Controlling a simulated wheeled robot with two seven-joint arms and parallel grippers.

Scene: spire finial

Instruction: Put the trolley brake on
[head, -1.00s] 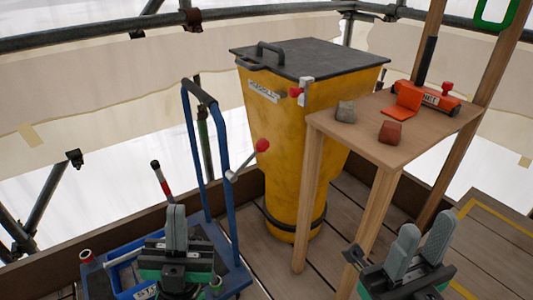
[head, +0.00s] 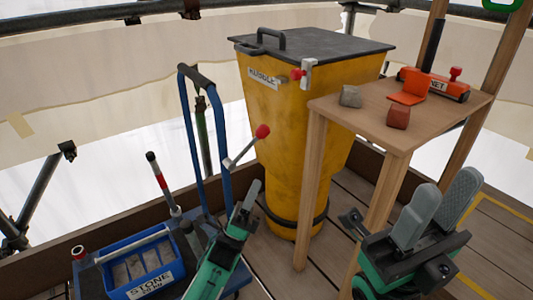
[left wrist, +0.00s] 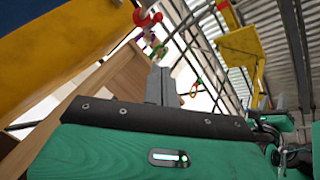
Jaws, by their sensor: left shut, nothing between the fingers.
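The blue trolley (head: 188,140) stands at the lower left with a black handle grip. A striped red-and-white lever (head: 159,178) with a black knob rises from its deck. A grey lever with a red ball knob (head: 262,131) slants beside the trolley's right upright; I cannot tell which lever is the brake. My left gripper (head: 248,193) is shut and empty, right of the trolley's upright and below the red knob, apart from both levers. Its grey fingers also show in the left wrist view (left wrist: 160,86). My right gripper (head: 440,208) is open and empty at the lower right.
A blue tote labelled STONE (head: 143,288) sits on the trolley. A yellow rubble chute (head: 290,140) stands behind. A wooden table (head: 355,122) at right holds two small blocks and an orange tool. Scaffold tubes (head: 90,36) and a low wooden board (head: 110,218) edge the platform.

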